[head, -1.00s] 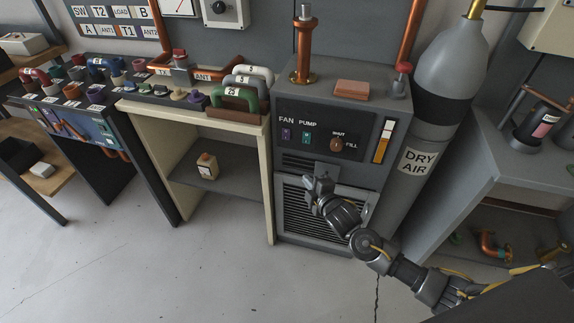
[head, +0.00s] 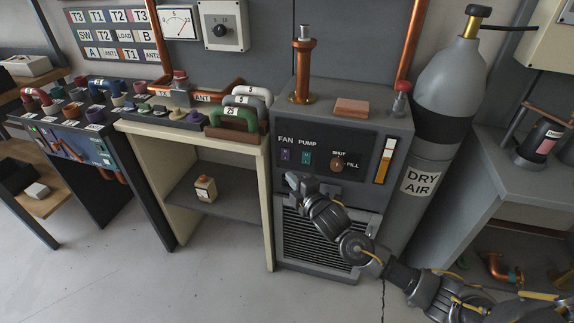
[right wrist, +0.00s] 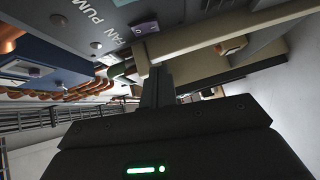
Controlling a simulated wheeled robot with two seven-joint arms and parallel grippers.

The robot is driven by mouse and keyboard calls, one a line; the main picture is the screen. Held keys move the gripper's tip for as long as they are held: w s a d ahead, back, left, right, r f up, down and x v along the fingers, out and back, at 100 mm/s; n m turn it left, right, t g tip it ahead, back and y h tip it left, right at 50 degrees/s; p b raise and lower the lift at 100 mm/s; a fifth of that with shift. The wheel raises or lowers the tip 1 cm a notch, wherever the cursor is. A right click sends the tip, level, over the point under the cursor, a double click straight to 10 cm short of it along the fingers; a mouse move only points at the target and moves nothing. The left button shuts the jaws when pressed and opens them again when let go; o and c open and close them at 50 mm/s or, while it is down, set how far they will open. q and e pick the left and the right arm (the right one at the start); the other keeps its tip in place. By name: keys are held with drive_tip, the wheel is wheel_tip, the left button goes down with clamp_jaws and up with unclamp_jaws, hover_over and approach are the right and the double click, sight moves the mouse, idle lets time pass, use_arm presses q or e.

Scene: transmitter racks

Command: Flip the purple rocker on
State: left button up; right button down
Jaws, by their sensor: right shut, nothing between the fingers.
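The purple rocker (head: 286,155) sits under the FAN label on the dark panel of the grey cabinet (head: 345,110). It also shows in the right wrist view (right wrist: 146,27), near the top centre. Which way it is tipped is too small to tell. My right gripper (head: 291,179) is shut and empty, just below the rocker and apart from it in the head view. Its closed fingers also show in the right wrist view (right wrist: 157,87). My left gripper is not in view.
A teal rocker (head: 307,158) under PUMP is close on the right, then a copper-coloured SHUT/FILL knob (head: 338,163). The louvred grille (head: 305,240) is below. A cream-framed shelf (head: 268,215) stands left, and the DRY AIR cylinder (head: 425,150) right.

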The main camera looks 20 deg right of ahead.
sight(282, 158)
drive_tip(key=w, duration=0.5)
drive_tip(key=w+d+f, duration=0.1)
drive_tip(key=w, duration=0.2)
drive_tip(key=shift+w, duration=0.15)
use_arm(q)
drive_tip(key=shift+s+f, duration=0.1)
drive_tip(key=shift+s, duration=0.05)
use_arm(e)
drive_tip(key=shift+f, duration=0.1)
drive_tip(key=shift+w+d+b, duration=0.1)
drive_tip(key=shift+w+b, duration=0.05)
drive_tip(key=shift+b, duration=0.35)
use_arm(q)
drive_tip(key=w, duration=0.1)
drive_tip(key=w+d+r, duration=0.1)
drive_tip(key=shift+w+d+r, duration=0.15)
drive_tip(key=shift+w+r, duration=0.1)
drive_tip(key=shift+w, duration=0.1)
